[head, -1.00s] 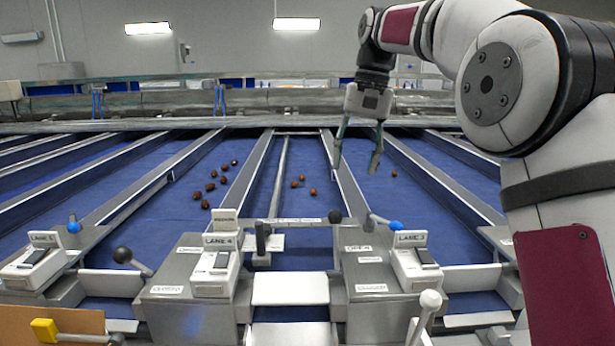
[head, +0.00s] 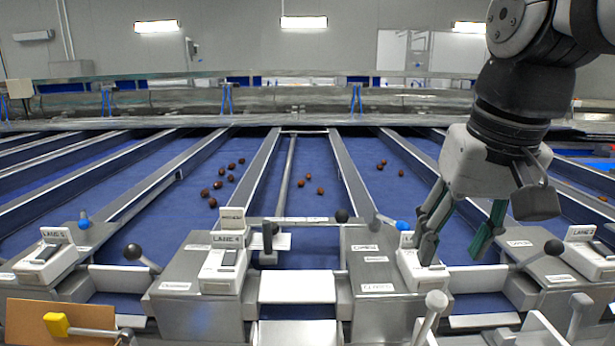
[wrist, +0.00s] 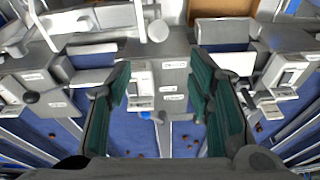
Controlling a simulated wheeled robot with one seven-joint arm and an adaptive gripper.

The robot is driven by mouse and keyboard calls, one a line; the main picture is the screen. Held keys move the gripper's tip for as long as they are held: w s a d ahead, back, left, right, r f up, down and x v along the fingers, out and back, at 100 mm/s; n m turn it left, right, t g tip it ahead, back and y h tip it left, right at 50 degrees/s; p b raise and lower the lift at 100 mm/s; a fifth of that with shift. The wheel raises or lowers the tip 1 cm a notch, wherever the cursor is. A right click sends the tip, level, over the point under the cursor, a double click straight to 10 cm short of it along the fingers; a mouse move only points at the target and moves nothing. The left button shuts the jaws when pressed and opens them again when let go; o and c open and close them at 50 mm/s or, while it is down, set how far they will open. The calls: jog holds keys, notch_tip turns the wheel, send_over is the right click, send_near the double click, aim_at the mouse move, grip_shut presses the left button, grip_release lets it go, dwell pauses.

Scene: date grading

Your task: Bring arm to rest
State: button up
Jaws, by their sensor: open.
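My gripper (head: 455,238) is at the right of the head view, pointing down with its two fingers apart and nothing between them. It hangs over the front of the sorting lanes, close to the lane 3 switch box (head: 420,268), part of which it hides. In the wrist view my gripper (wrist: 165,95) also shows open, with green finger pads on either side. A white switch box (wrist: 140,85) and a grey cabinet (wrist: 174,85) show between the fingers, below them.
Blue lanes with metal dividers run to the back. Dates (head: 309,187) lie in several lanes. Black-knobbed levers (head: 133,251), the lane 4 switch box (head: 224,270) and a white-knobbed lever (head: 436,302) stand along the front. A yellow-handled lever (head: 57,324) is at front left.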

jog(key=s+d+f+t, duration=0.1)
jog(key=s+d+f, duration=0.1)
jog(key=s+f, duration=0.7)
jog(key=shift+s+f+n, duration=0.15)
jog(key=shift+s+n, duration=0.25)
jog(key=shift+s, duration=0.5)
